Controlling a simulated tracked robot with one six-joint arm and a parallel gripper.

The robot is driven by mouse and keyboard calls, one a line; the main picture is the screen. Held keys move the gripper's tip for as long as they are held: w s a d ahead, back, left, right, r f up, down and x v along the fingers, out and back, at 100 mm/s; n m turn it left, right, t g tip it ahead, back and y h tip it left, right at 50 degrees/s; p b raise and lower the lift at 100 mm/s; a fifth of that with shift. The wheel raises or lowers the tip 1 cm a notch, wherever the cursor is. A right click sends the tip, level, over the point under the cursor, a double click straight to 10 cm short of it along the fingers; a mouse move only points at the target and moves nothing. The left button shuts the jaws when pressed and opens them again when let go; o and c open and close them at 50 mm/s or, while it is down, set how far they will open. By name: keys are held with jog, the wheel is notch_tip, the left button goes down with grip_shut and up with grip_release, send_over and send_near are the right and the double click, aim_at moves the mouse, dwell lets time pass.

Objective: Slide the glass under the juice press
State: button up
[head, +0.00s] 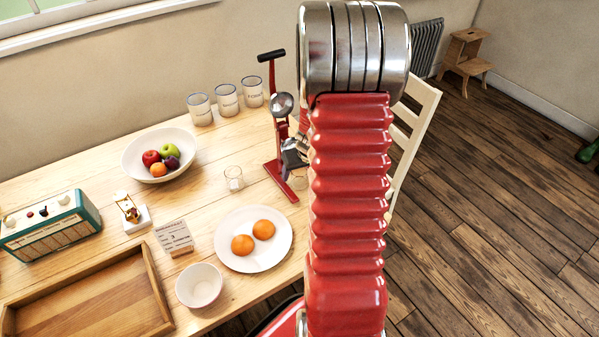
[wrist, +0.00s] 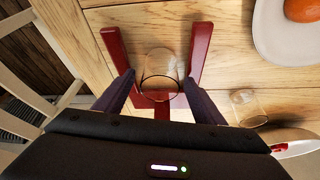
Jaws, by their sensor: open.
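The red juice press (head: 278,130) stands on the table in the head view, partly hidden by my arm. Its two red base legs (wrist: 201,45) show in the wrist view. A clear glass (wrist: 161,66) stands between these legs, close to the crosspiece at their inner end. It shows faintly in the head view (head: 299,181), partly behind my arm. My gripper (wrist: 159,78) is open, with one dark finger on each side of this glass. I cannot tell whether the fingers touch it. A second glass (head: 233,178) stands left of the press and also shows in the wrist view (wrist: 247,107).
A white plate with two oranges (head: 276,264) lies in front of the press. A fruit bowl (head: 133,160), several canisters (head: 228,99), a small card (head: 174,237), a white bowl (head: 199,287), a tray (head: 152,285) and a radio (head: 52,226) take up the table's left part. A chair (head: 409,125) is behind my arm.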

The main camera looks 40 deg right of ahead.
dwell(0.3)
jog(key=v, duration=1.3)
jog(key=shift+s+r, duration=0.2)
jog(key=shift+r, duration=0.15)
jog(key=shift+a, duration=0.1)
dwell(0.4)
jog(key=s+a+r+n, duration=0.1)
jog(key=s+a+r, duration=0.2)
jog(key=a, duration=0.7)
jog(key=s+a+r+n+t+y, duration=0.1)
jog(key=s+a+r+n, duration=0.1)
jog(key=a+r, duration=0.4)
jog(key=s+a+r+n, duration=0.1)
jog(key=s+a+r, duration=0.3)
jog(key=a, duration=1.1)
jog(key=shift+s+a+r+n+y, duration=0.3)
jog(key=shift+s+r+n, duration=0.1)
jog(key=shift+s, duration=0.1)
